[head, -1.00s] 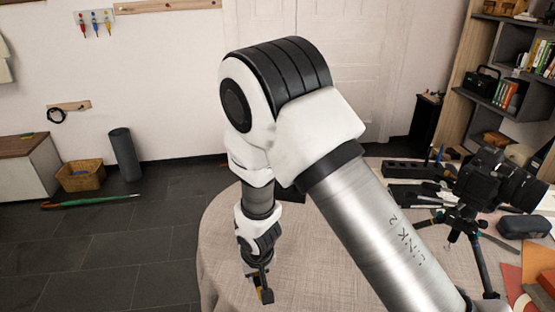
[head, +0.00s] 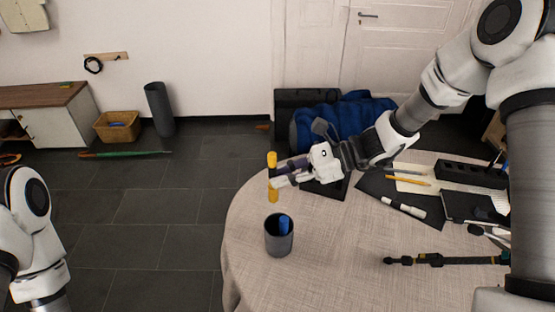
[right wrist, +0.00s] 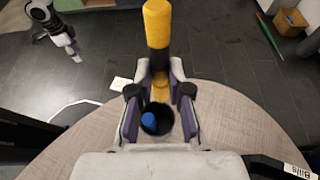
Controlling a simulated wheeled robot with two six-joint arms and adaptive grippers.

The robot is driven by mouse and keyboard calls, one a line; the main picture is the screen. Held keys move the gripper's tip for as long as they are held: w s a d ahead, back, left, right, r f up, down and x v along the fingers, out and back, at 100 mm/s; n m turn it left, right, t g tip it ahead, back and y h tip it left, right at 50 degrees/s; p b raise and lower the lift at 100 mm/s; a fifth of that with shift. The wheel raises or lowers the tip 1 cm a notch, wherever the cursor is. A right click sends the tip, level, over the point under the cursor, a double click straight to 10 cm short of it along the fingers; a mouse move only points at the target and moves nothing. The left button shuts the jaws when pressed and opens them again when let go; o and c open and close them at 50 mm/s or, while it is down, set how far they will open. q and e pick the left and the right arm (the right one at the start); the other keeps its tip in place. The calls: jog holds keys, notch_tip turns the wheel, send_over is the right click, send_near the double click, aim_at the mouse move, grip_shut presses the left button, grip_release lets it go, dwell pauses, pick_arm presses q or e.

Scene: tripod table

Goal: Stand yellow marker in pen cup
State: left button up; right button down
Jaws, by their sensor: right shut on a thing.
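The yellow marker (head: 272,194) is upright in my right gripper (head: 277,178), with yellow showing above and below the fingers. In the right wrist view the marker (right wrist: 158,24) stands between the purple-lined fingers (right wrist: 160,92). The dark grey pen cup (head: 279,250) stands upright near the table's left edge, with a blue marker (head: 284,225) in it. In the head view the yellow marker appears above the cup, apart from it. The cup's opening (right wrist: 164,129) also shows between the fingers in the right wrist view. My left gripper (right wrist: 73,52) is small there; its jaws are unclear.
The round cloth-covered table (head: 330,240) is clear around the cup. A black tripod leg (head: 440,260), white markers (head: 400,206) and a black tray (head: 475,173) lie to the right. A blue bag (head: 345,120) sits behind the table.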

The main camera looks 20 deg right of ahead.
notch_tip(320, 180, down, 11)
jog(key=b, duration=0.9)
jog(key=c, duration=1)
grip_release()
